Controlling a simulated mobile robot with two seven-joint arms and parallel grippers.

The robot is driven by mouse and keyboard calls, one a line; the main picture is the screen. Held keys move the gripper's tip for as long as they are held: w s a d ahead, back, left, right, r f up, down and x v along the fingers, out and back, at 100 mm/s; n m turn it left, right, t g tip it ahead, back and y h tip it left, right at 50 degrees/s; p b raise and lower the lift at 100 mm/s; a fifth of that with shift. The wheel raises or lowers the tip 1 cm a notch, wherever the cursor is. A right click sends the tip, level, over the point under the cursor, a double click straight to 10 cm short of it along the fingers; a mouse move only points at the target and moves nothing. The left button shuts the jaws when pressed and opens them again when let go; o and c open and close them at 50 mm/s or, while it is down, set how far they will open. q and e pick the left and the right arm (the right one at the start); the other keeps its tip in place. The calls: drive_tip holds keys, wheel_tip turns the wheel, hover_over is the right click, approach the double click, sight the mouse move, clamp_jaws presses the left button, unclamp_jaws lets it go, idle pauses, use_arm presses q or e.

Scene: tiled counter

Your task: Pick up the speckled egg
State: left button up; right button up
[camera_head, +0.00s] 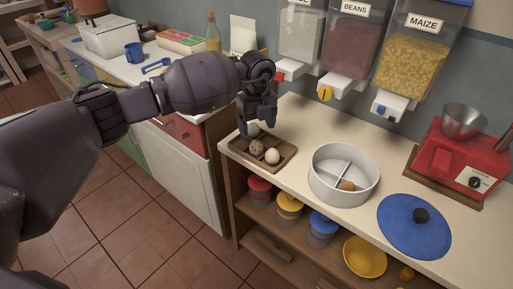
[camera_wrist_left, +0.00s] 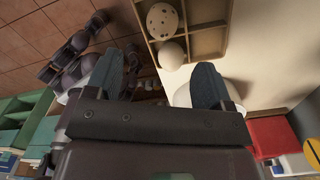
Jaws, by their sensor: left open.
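The speckled egg (camera_head: 257,147) lies in a brown wooden tray (camera_head: 287,162) on the counter, beside a plain cream egg (camera_head: 272,156). That gripper is open, with fingers pointing down over the far part of the tray. In the left wrist view the speckled egg (camera_wrist_left: 162,20) is at the top, beyond the open fingertips (camera_wrist_left: 157,72) and not between them. A plain egg (camera_wrist_left: 171,54) is nearer the fingertips.
Dispensers (camera_head: 345,50) hang above the counter behind. A red scale-like appliance (camera_head: 463,157) stands at right. Jars (camera_head: 289,207) sit on the shelf below.

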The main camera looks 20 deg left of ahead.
sight(257, 141)
use_arm(q)
drive_tip(key=shift+f, duration=1.4)
wheel_tip(257, 141, down, 5)
drive_tip(key=shift+w+r+b, duration=0.1)
drive_tip(key=shift+b, duration=0.7)
drive_tip(key=c, duration=0.7)
